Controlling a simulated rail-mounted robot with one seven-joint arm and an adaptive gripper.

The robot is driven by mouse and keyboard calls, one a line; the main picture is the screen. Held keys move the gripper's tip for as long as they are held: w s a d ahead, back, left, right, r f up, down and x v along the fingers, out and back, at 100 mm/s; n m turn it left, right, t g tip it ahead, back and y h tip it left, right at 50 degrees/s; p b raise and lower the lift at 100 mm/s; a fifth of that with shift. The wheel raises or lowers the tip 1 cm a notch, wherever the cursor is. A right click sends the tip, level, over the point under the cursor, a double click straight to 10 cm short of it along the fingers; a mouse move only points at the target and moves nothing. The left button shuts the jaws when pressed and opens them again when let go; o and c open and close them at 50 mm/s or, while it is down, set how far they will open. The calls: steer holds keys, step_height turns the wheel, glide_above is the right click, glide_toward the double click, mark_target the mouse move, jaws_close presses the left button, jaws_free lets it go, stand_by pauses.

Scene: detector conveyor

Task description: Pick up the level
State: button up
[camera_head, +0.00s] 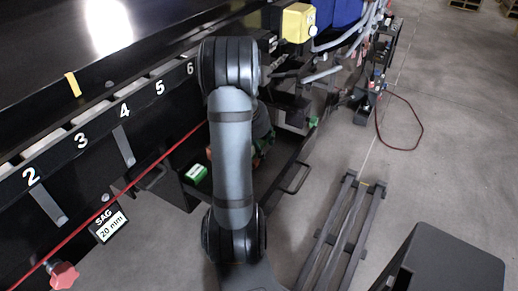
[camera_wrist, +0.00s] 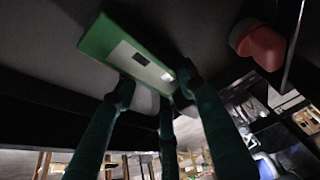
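A green block with a white face and a small dark window, which looks like the level (camera_wrist: 112,42), lies on a dark surface in the wrist view. A small green and white piece (camera_head: 196,173), likely the same thing, shows in the dark tray left of my arm in the head view. My gripper (camera_wrist: 158,94) shows three dark green fingers, spread apart, with their tips near the block's lower edge. I cannot tell whether they touch it. In the head view my arm hides the gripper.
The dark tray (camera_head: 179,190) sits beside the black conveyor side (camera_head: 60,150) with its numbered marks. A red rounded thing (camera_wrist: 258,45) lies right of the block in the wrist view. A grey rail frame (camera_head: 338,235) stands on the floor at lower right.

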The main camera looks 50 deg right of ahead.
steer(key=c, duration=0.7)
steer(key=shift+c, duration=0.5)
steer(key=shift+r, duration=0.15)
